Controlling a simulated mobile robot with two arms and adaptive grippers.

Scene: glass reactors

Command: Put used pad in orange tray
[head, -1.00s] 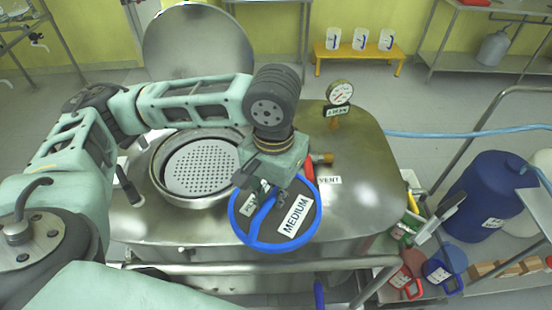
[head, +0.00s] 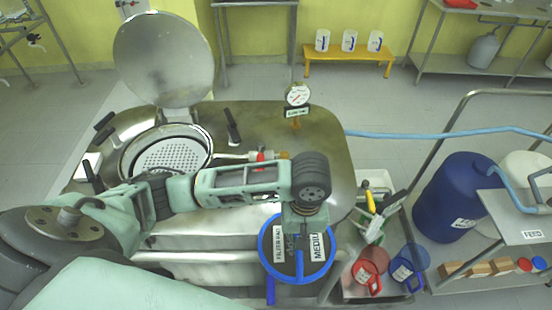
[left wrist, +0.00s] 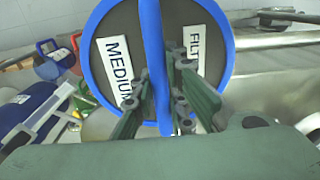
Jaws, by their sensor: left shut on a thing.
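My left gripper (head: 297,236) is shut on the pad's bar. In the left wrist view, the fingers (left wrist: 158,100) sit on both sides of the bar of the pad (left wrist: 205,15), whose face fills the upper middle. The pad is held up at the front edge of the steel vessel, clear of its open hatch. I cannot make out an orange tray in these frames. My right gripper is not in view.
The steel vessel (head: 325,165) has an open hatch with a perforated plate (head: 172,156) and a raised lid (head: 165,60). A cart to the right holds a red jug (head: 368,268), a blue jug (head: 405,268) and a blue drum (head: 455,195). A yellow bench (head: 350,53) stands behind.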

